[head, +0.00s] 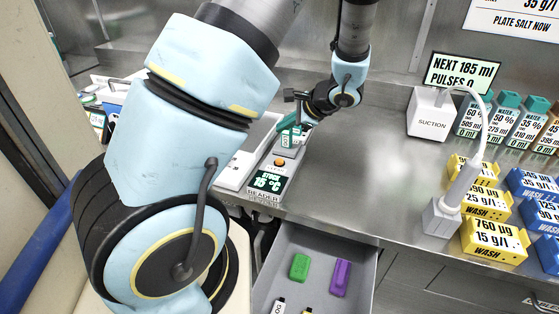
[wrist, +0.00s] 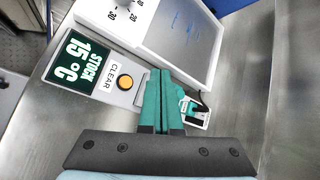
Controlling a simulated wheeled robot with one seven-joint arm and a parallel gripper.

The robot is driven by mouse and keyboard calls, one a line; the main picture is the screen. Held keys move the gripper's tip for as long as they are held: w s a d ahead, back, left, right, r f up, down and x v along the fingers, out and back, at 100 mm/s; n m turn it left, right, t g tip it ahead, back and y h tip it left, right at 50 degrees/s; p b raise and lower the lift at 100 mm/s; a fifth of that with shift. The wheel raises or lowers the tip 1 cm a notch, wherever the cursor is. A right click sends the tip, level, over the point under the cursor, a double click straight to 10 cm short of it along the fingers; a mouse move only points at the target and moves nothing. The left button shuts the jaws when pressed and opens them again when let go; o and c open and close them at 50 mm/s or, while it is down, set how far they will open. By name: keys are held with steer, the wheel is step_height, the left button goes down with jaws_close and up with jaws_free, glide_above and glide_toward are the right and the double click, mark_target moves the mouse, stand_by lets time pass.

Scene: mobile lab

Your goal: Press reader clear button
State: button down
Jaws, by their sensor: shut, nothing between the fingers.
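The reader (head: 263,199) stands near the front edge of the steel bench, with a lit display reading STOCK 15 °C. Its round orange clear button (head: 280,162) shows beside the display. In the wrist view the button (wrist: 125,82) sits by the CLEAR label, with the display (wrist: 81,62) to its left. My gripper (wrist: 160,72) is shut, its teal fingers together and empty. The fingertips appear just right of the button, not covering it; their height above the reader is hard to tell. In the head view my gripper (head: 295,128) is over the reader's far end.
A small teal-topped item (wrist: 190,106) sits at the reader's end, right of my fingers. A white device with a dial (wrist: 150,30) lies alongside. An open drawer (head: 349,287) below holds green (head: 300,266) and purple (head: 341,278) pieces. The suction unit (head: 430,114) stands right; bench between is clear.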

steer(key=b, duration=0.6)
glide_above(283, 164)
step_height(283, 164, down, 8)
steer(key=shift+f, duration=0.4)
steer(key=shift+f, duration=0.1)
stand_by(1.4)
steer(key=shift+f+b, duration=0.25)
steer(key=shift+b, duration=0.4)
steer(key=shift+f+b, duration=0.55)
stand_by(0.4)
steer(key=shift+r, duration=0.2)
steer(key=shift+r+p, duration=0.65)
steer(key=shift+r, duration=0.1)
